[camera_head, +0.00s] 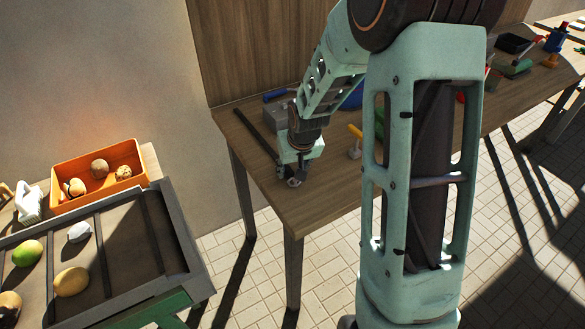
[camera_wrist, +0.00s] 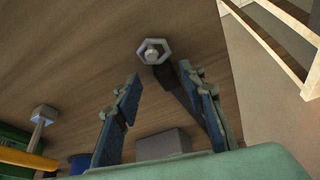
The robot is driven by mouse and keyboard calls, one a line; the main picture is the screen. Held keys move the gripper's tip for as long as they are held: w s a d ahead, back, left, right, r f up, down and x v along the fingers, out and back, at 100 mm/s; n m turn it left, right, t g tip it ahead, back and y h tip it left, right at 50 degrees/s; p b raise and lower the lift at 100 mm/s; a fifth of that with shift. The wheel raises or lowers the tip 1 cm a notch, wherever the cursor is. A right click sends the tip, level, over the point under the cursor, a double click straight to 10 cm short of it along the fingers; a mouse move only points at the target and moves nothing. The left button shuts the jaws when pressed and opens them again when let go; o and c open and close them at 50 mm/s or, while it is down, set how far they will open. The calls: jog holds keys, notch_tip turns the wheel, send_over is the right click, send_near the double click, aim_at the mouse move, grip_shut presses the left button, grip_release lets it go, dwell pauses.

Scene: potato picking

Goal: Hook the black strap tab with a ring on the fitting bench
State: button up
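The black strap tab (camera_wrist: 170,78) lies on the fitting bench (camera_wrist: 75,55) in the wrist view. At its upper end is a pale grey hexagonal ring (camera_wrist: 153,51), with a small light round thing showing inside its opening. My gripper (camera_wrist: 160,76) is open, its two blue-grey fingers apart and nothing held between them. The ring is just beyond the fingertips, and the right finger covers part of the strap. In the head view my gripper (camera_head: 291,180) is low over the bench's near left part, and the dark strap (camera_head: 255,131) runs behind it to the back left.
A grey block (camera_wrist: 163,142) is behind the fingers; it also shows in the head view (camera_head: 276,117). A pale-headed fitting (camera_head: 354,153) and a yellow handle (camera_head: 356,131) lie to the right. An orange crate (camera_head: 70,168) stands left, away from the bench.

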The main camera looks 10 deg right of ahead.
jog(key=v, duration=1.2)
